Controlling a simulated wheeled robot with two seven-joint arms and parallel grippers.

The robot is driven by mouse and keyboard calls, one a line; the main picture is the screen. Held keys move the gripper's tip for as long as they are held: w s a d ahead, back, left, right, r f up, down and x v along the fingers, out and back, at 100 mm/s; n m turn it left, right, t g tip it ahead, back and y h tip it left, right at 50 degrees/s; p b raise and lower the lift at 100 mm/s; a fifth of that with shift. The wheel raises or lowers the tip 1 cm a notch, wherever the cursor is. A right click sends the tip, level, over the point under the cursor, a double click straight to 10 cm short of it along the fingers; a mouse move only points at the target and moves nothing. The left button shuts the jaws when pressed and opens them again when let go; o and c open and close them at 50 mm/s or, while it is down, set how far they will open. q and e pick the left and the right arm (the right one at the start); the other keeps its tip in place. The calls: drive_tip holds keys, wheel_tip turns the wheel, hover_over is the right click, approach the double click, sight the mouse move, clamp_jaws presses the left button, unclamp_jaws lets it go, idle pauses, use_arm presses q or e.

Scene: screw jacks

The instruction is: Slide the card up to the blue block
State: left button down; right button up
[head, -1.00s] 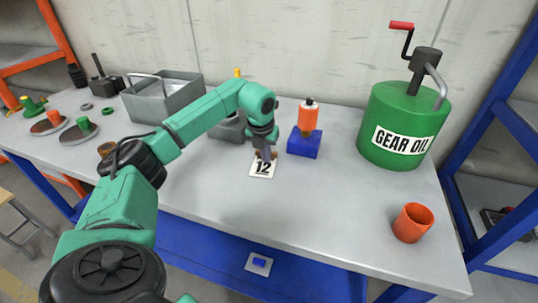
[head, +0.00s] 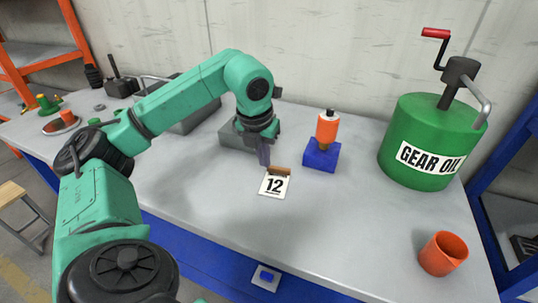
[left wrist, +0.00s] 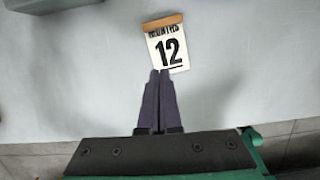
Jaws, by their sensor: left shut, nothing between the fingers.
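The card (head: 273,186) is white with a black "12" and has a brown strip along its far edge. It lies flat on the grey table and also shows in the left wrist view (left wrist: 168,50). The blue block (head: 321,156) stands behind and to the right of the card, apart from it, with an orange bottle on top. My left gripper (head: 264,161) is shut and empty, pointing down at the card's far left side. In the left wrist view its dark fingertips (left wrist: 158,74) overlap the card's lower left edge; I cannot tell if they touch it. My right gripper is out of view.
A grey block (head: 235,137) and a grey metal bin (head: 199,118) are behind my left arm. The green gear oil can (head: 425,140) stands at the back right. An orange cup (head: 442,254) is near the front right. The table before the card is clear.

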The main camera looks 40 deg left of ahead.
sight(275, 176)
use_arm(q)
drive_tip(key=f, duration=0.1)
drive_tip(key=d+f, duration=0.1)
drive_tip(key=shift+s+f, duration=0.25)
drive_tip(key=shift+f, duration=0.1)
drive_tip(key=x, duration=0.4)
drive_tip(key=shift+w+a, duration=0.2)
drive_tip(key=shift+w, duration=0.05)
drive_tip(key=w, duration=0.1)
drive_tip(key=w+p, duration=0.1)
drive_tip(key=w+a+p, duration=0.1)
drive_tip(key=shift+w+f, duration=0.3)
drive_tip(key=shift+w+a, duration=0.1)
drive_tip(key=shift+w, duration=0.1)
drive_tip(key=shift+a+f, duration=0.1)
drive_tip(key=shift+f, duration=0.05)
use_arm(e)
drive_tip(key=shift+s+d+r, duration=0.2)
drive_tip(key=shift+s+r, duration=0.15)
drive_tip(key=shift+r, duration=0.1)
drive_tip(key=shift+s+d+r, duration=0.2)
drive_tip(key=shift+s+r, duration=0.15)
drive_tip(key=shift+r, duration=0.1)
use_arm(q)
drive_tip(key=shift+w, duration=0.1)
